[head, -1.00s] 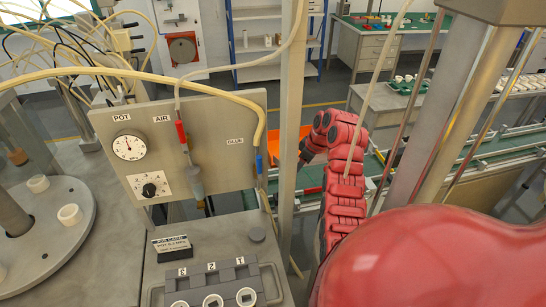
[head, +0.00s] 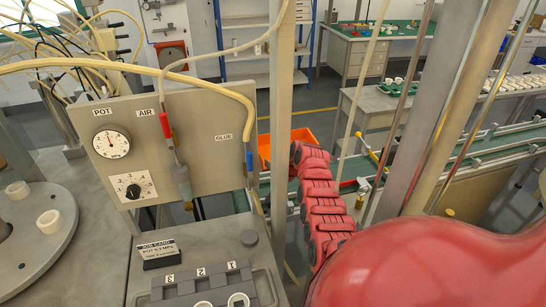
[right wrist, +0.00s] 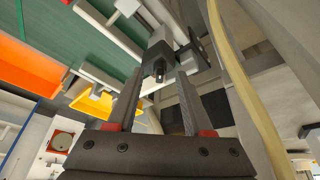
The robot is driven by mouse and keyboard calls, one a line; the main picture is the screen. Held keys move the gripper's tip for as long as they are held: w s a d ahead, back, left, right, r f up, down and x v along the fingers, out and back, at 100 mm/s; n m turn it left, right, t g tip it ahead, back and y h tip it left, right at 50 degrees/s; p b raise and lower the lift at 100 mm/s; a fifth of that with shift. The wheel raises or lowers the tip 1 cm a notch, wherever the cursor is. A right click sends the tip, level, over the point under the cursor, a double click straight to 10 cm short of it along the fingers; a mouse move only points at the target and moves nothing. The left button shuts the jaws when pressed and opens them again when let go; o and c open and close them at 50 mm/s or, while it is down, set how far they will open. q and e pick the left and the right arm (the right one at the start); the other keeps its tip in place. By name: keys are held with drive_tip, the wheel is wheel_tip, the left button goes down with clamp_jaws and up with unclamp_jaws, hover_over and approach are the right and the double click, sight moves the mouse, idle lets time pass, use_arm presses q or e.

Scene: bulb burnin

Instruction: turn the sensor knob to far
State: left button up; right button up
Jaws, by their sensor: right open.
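My right gripper (right wrist: 159,74) is open in the right wrist view, its two grey fingers pointing away from the camera. A small dark knob-like part (right wrist: 159,69) on a grey bracketed device (right wrist: 163,48) shows between the fingertips. It may be the sensor knob; its setting cannot be read, and I cannot tell whether the fingers touch it. My left gripper is in neither view.
A panel (head: 215,165) carries a gauge (head: 112,144) and a black numbered dial (head: 133,191). An orange bin (head: 300,143) stands behind the post. A conveyor (head: 470,150) runs at the right. A pale hose (right wrist: 235,80) passes close to the right of the gripper.

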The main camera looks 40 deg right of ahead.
drive_tip(key=shift+w+f, duration=0.1)
drive_tip(key=shift+f, duration=0.05)
clamp_jaws()
idle(0.4)
drive_tip(key=shift+w+m, duration=0.1)
drive_tip(key=shift+m, duration=0.3)
drive_tip(key=shift+m+h+p, duration=0.3)
